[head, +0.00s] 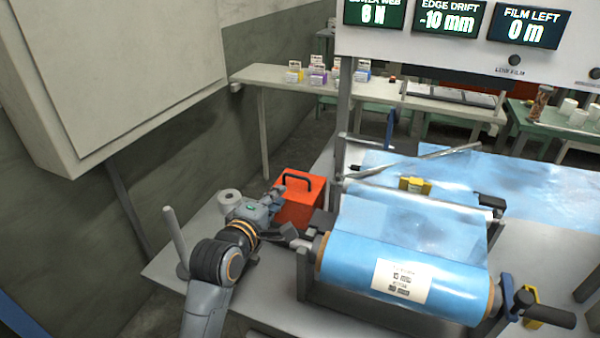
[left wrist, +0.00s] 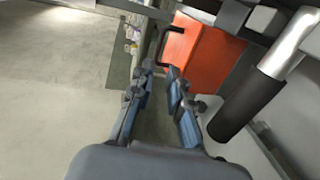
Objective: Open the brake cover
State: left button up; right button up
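The brake cover appears to be the orange box (head: 301,209) with a black handle (head: 297,181) on top. It stands at the left end of the film roll, and its lid looks shut. My left gripper (head: 279,197) is at the left side of this box in the head view. In the left wrist view the gripper (left wrist: 161,72) is open, with nothing between its blue-grey fingers. The orange box (left wrist: 203,52) lies just beyond the fingertips, with its handle (left wrist: 162,42) above them. I cannot tell whether a finger touches the box. My right gripper is not in view.
The blue film roll (head: 405,277) lies in its stand right of my left arm. A white paper roll (head: 229,197) stands behind the gripper. A large grey cabinet (head: 120,70) hangs at the upper left. A bench (head: 270,76) with small boxes is at the back.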

aim_at(297, 177)
pick_arm(q)
jog(key=x, duration=1.1)
jog(key=shift+w, duration=0.1)
jog(key=shift+w+d+f, duration=0.1)
jog(key=shift+w+d, duration=0.05)
jog(key=shift+w, duration=0.25)
grip_shut()
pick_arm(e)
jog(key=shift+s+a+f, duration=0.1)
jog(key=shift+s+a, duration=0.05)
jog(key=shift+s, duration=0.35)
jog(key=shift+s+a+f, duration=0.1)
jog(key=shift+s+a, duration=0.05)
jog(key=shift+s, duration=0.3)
